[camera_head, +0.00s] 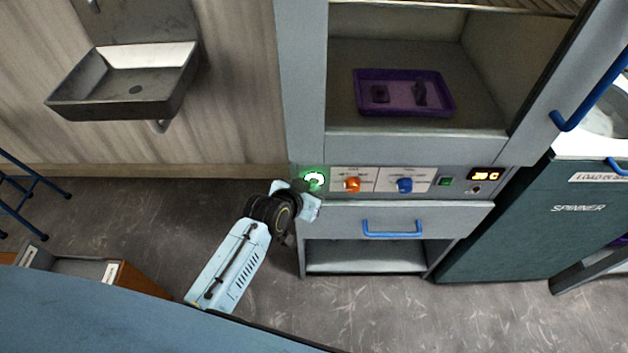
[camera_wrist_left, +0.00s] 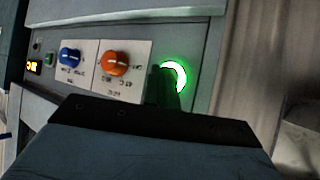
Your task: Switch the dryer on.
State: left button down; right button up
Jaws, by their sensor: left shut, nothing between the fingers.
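The dryer is the grey cabinet (camera_head: 302,95) with a control panel below its open chamber. A round button with a glowing green ring (camera_head: 314,178) sits at the panel's left end; its ring also shows lit in the left wrist view (camera_wrist_left: 178,76). My left gripper (camera_head: 312,187) is shut and empty, with its fingertips at the button, covering part of it. In the wrist view the fingers (camera_wrist_left: 165,88) overlap the ring's left side; I cannot tell whether they touch it. My right gripper is not in view.
Right of the button are an orange knob (camera_head: 352,185), a blue knob (camera_head: 404,185), a small green switch (camera_head: 445,181) and a lit display (camera_head: 485,174). A purple tray (camera_head: 450,104) lies in the chamber. The spinner (camera_head: 535,215) stands right; a sink (camera_head: 120,105) hangs left.

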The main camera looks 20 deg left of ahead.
pick_arm(q)
jog(key=s+d+p, duration=0.1)
jog(key=s+p, duration=0.2)
jog(key=s, duration=0.2)
jog(key=shift+s+d+p, duration=0.35)
jog(key=shift+s+p, duration=0.05)
dwell(2.3)
